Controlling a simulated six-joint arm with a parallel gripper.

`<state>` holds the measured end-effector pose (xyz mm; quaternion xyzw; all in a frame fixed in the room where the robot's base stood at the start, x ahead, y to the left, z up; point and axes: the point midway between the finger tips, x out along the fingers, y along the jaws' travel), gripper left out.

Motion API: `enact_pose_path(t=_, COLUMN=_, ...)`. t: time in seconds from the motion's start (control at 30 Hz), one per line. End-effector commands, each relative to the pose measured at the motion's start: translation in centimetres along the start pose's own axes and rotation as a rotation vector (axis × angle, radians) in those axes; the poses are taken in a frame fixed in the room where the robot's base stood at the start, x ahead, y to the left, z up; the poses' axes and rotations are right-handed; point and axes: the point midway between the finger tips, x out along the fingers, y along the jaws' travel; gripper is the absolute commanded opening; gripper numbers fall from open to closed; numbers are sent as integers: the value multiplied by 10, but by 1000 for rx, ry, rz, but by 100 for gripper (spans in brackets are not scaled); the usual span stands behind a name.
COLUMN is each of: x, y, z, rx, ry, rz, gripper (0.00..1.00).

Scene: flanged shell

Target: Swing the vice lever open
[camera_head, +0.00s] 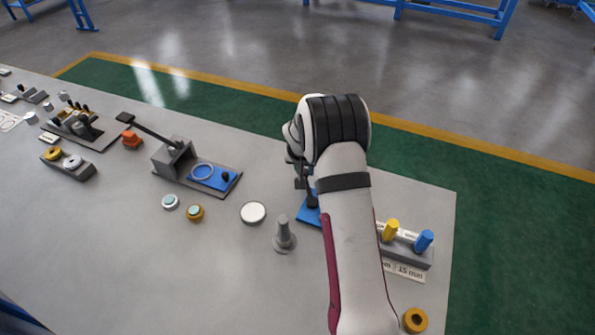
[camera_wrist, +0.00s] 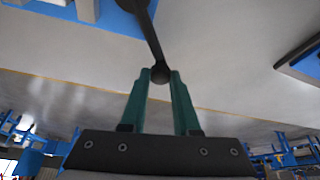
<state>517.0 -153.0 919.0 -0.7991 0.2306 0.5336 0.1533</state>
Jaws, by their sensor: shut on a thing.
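The vice lever (camera_wrist: 148,35) is a black bar with a round knob at its end in the wrist view. My gripper (camera_wrist: 161,73) has its two green fingers shut on that knob, one on each side. The bar runs from the knob up to the top edge, beside a blue part (camera_wrist: 88,10). In the head view, a blue base (camera_head: 307,217) with a dark post shows just left of my forearm. My arm hides the rest of it, and the fingertips cannot be made out there.
A grey block (camera_head: 172,160) with another long black lever and a blue plate stands to the left. A grey peg (camera_head: 284,236) and a white disc (camera_head: 253,212) stand near my forearm. A holder with yellow and blue pegs (camera_head: 424,240) is at right. The table's far edge is close.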

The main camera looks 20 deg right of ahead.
Motion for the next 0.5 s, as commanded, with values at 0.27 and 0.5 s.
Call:
enact_pose_path(t=0.27, x=2, y=20, z=-5, rx=234, ry=-1, rz=98, gripper=0)
enact_pose_path(t=0.5, x=2, y=34, z=-6, rx=404, ry=-1, rz=168, gripper=0)
